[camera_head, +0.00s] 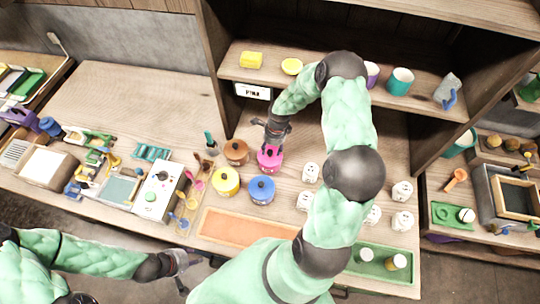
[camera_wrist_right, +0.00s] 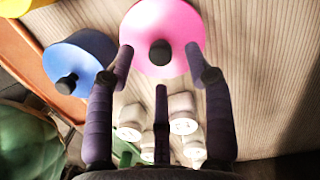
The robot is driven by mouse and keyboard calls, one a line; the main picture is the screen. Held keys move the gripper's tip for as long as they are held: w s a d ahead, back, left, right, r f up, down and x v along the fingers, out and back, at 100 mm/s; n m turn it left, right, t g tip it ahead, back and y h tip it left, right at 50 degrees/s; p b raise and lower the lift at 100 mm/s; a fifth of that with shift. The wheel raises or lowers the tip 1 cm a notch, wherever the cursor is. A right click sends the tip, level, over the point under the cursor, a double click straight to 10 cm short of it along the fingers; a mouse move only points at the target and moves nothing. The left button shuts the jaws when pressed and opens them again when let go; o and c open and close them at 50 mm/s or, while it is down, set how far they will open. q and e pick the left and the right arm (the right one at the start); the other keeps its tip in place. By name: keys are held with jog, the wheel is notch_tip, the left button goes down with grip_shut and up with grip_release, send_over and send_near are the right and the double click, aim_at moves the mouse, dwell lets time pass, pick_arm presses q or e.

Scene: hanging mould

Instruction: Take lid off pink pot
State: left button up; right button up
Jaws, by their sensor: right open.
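The pink pot (camera_head: 269,162) stands on the wooden counter in the head view, with my right gripper (camera_head: 275,132) directly above and behind it. In the right wrist view the round pink lid (camera_wrist_right: 176,22) shows from above with its dark knob (camera_wrist_right: 160,52). My right gripper (camera_wrist_right: 160,62) is open, its fingers spread on either side of the knob. I cannot tell whether any finger touches the lid. My left gripper (camera_head: 183,270) is low at the left, away from the pots and beyond the counter's front edge; its jaws are too small to judge.
A blue pot (camera_head: 262,190), a yellow pot (camera_head: 226,181) and a brown pot (camera_head: 236,152) stand close around the pink pot. Several white jars with faces (camera_head: 310,172) stand to its right. The shelf (camera_head: 330,86) rises behind. An orange mat (camera_head: 245,228) lies in front.

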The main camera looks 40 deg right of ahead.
aim_at(270, 159)
jog(key=shift+w+a+f, duration=0.1)
jog(key=shift+f, duration=0.55)
jog(key=shift+w+a+f, duration=0.1)
jog(key=shift+f, duration=0.5)
grip_shut()
jog(key=shift+r, duration=0.15)
